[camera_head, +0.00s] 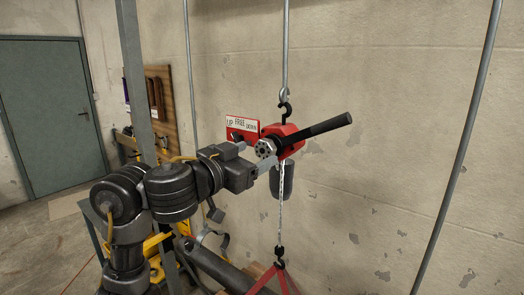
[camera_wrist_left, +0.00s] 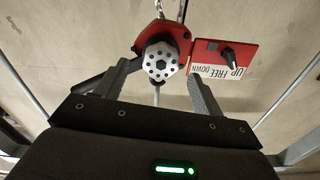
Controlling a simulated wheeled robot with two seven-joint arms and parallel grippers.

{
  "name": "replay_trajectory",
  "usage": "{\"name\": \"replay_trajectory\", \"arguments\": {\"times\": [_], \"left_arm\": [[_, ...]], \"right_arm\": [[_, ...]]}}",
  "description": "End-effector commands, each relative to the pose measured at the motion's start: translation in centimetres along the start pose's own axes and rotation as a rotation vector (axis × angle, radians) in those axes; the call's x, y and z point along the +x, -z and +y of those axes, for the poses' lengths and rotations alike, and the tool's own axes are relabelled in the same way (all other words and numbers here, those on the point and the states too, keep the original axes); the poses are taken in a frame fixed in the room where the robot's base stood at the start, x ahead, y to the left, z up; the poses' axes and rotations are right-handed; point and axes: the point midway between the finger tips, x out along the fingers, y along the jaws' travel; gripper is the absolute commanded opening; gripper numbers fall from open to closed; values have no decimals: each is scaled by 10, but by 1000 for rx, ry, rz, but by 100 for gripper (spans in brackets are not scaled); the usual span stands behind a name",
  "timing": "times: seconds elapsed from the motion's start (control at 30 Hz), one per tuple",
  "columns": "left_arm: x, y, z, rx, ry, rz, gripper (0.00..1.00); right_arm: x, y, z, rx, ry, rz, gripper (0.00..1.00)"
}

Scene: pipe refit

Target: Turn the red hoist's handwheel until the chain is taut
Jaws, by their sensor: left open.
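The red hoist (camera_head: 290,138) hangs from a hook on a rod, with a black lever (camera_head: 328,125) pointing right. Its silver handwheel (camera_head: 265,148), ringed with dark holes, faces my left gripper (camera_head: 251,155). The left gripper is open, and its fingers reach toward opposite sides of the wheel. In the left wrist view, the handwheel (camera_wrist_left: 160,61) lies between and beyond the two fingertips (camera_wrist_left: 162,78); contact cannot be told. The chain (camera_head: 280,215) hangs straight down to a hook (camera_head: 279,253) joined to a red sling (camera_head: 268,277). My right gripper is not in view.
A red and white plate (camera_head: 242,124) reading UP FREE DOWN sits beside the hoist. A dark chain container (camera_head: 269,183) hangs below it. A dark pipe (camera_head: 218,271) lies below. Thin vertical rods stand at both sides. The wall right of the hoist is clear.

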Motion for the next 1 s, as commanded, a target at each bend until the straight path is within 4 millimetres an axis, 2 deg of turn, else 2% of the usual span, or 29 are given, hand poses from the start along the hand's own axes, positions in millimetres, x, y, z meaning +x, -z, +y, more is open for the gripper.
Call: {"name": "replay_trajectory", "arguments": {"times": [0.1,0.3,0.73,1.0], "left_arm": [[15,-1,0,-6,-2,-5,69],[32,-1,0,-2,-2,-3,69],[37,-1,0,1,1,-2,69],[37,-1,0,1,1,-1,33]], "right_arm": [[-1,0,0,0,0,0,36],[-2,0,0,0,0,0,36],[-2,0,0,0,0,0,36],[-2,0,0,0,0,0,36]]}}
